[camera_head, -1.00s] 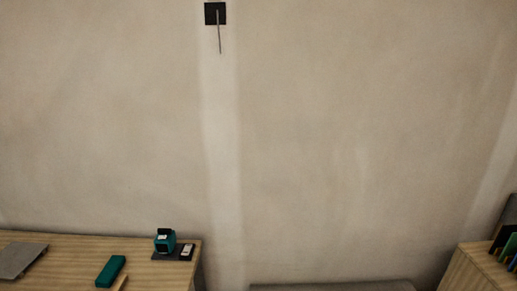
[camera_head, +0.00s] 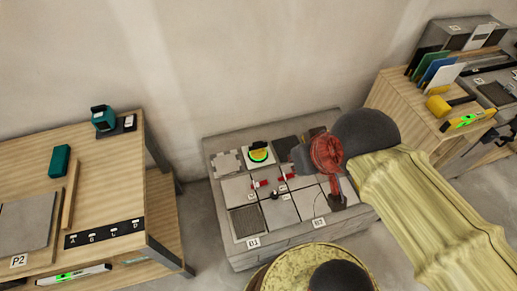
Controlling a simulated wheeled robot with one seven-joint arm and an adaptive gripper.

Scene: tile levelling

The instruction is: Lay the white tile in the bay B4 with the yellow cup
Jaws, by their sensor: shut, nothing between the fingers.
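A yellow cup (camera_head: 258,155) with a green ring sits on a white tile (camera_head: 248,163) at the back of the grey slab (camera_head: 240,261), left of its middle. Whether the cup grips the tile cannot be told. A label B4 cannot be read on the bays. My gripper (camera_head: 337,203), red and dark, hangs over the right part of the slab, right of the cup and apart from it. It is shut and empty. It and my arm hide the slab's right bays.
Red pieces (camera_head: 260,183) and thin posts stand between grey tiles. The left table (camera_head: 110,180) carries a teal block (camera_head: 60,160), a teal device (camera_head: 103,118) and a spirit level (camera_head: 73,275). The right bench (camera_head: 392,99) holds upright boards (camera_head: 443,77), a yellow mallet (camera_head: 440,105) and another level (camera_head: 468,120).

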